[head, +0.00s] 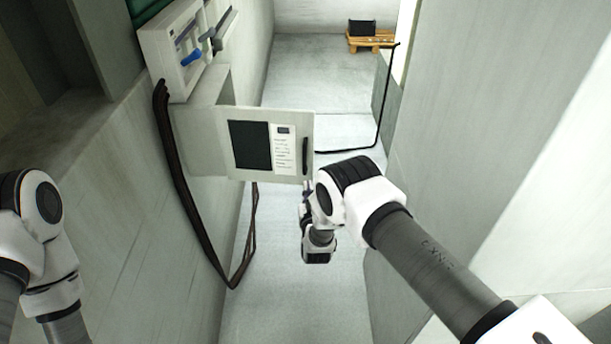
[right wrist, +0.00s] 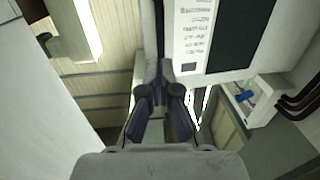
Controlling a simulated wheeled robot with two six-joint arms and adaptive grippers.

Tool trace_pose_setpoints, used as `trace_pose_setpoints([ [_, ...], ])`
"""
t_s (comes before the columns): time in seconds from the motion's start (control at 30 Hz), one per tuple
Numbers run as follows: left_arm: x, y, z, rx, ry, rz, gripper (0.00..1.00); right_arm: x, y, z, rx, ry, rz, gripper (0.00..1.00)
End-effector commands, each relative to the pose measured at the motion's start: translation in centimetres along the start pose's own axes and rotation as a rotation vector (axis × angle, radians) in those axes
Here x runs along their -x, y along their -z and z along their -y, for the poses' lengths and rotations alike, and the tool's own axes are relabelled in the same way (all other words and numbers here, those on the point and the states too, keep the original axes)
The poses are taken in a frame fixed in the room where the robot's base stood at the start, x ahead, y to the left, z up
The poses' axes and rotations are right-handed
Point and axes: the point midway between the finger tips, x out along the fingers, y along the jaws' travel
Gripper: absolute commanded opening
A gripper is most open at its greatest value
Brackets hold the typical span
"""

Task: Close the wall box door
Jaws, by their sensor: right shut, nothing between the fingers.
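The wall box (head: 192,135) is on the left wall in the head view. Its door (head: 222,145) stands open, sticking out across the passage, with a dark window, a printed label and a dark vertical handle (head: 305,155) near its free edge. The door (right wrist: 208,62) also shows in the right wrist view, upper right. My right gripper (head: 307,188) is at the lower free corner of the door, partly hidden by my wrist. In the right wrist view its fingers (right wrist: 163,80) are shut and empty, close to the door's edge; contact is unclear. My left gripper is out of view.
Another panel with a blue handle (head: 191,57) is mounted above the box. Dark cables (head: 180,190) hang down the left wall. A tall grey surface (head: 480,110) bounds the right. A wooden pallet (head: 368,40) lies far back; the floor between is clear.

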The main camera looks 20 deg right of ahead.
Motion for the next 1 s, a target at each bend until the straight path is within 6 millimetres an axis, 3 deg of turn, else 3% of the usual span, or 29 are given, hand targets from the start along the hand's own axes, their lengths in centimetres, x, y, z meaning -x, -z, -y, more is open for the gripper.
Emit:
trace_pose_setpoints([
  [0.03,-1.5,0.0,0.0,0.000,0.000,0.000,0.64,-1.2,-0.8,-0.1,-0.002,-0.002,-0.003,0.00],
  [0.1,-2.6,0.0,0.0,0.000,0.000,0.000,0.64,-2.7,-0.8,0.0,-0.001,-0.001,-0.005,0.00],
  [0.4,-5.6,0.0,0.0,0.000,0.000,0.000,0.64,-7.6,-0.4,0.0,0.000,0.000,-0.001,0.00],
  [1.0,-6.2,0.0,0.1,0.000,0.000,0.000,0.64,-8.3,-0.2,-0.2,0.001,0.017,0.001,0.00],
])
